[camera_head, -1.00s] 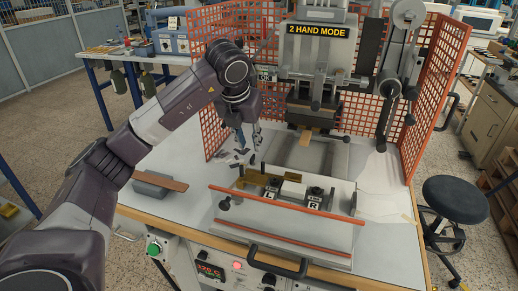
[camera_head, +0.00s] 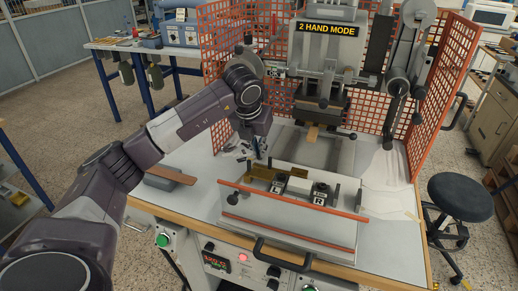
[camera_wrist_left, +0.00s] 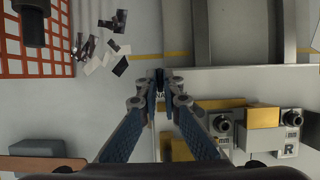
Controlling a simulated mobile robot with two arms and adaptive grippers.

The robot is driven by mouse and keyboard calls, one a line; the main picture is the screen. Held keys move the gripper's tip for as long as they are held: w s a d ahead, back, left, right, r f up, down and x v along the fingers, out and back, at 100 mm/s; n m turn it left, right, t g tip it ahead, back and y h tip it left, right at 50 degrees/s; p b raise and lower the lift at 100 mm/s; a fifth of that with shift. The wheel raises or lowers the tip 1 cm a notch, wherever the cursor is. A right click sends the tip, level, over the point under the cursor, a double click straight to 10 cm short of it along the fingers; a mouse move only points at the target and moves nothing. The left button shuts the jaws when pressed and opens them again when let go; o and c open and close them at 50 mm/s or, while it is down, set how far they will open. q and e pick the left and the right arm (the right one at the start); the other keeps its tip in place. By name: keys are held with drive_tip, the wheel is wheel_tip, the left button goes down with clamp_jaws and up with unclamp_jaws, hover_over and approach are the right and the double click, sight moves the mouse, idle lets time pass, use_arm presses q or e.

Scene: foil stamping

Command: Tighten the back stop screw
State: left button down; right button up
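My left gripper (camera_head: 258,153) points down at the back left of the press fixture (camera_head: 290,216), close to the brass-coloured block (camera_head: 262,172). In the left wrist view its two blue fingers (camera_wrist_left: 166,83) come together at the tips, above the fixture's back edge. Whether anything thin is between the tips is hidden. I cannot single out the back stop screw; the fingers may cover it. Two dark clamp knobs stand on the fixture, a left one (camera_head: 281,178) and one by the R label (camera_head: 321,188). My right gripper is not in view.
The press head (camera_head: 325,60) hangs behind the fixture. An orange mesh guard (camera_head: 222,80) flanks it. Scattered dark and white pieces (camera_wrist_left: 104,50) lie behind left. A grey block with a brown strip (camera_head: 170,175) sits at left. A stool (camera_head: 460,197) stands at right.

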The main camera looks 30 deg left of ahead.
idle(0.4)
use_arm(q)
drive_tip(key=m+h+b, duration=0.1)
drive_tip(key=m, duration=0.1)
drive_tip(key=shift+a+m, duration=0.2)
drive_tip(key=shift+m, duration=0.2)
drive_tip(key=shift+m+h+b, duration=0.4)
drive_tip(key=shift+m, duration=0.5)
drive_tip(key=shift+m+h, duration=0.3)
drive_tip(key=shift+m, duration=0.6)
drive_tip(key=m, duration=0.1)
drive_tip(key=m+h, duration=0.1)
drive_tip(key=shift+w+a+r+m+p, duration=0.1)
drive_tip(key=shift+r+m+p, duration=0.05)
drive_tip(key=shift+m+p, duration=0.2)
drive_tip(key=m+g+h+p, duration=0.1)
drive_tip(key=m, duration=0.2)
drive_tip(key=shift+w+m, duration=0.1)
drive_tip(key=shift+m, duration=0.25)
drive_tip(key=m, duration=0.2)
drive_tip(key=m+g+p, duration=0.1)
drive_tip(key=shift+a+m+g+h, duration=0.1)
drive_tip(key=shift+m+g+h, duration=0.2)
drive_tip(key=shift+m+h, duration=0.1)
drive_tip(key=shift+w+m, duration=0.1)
drive_tip(key=shift+m, duration=0.6)
drive_tip(key=shift+g, duration=0.3)
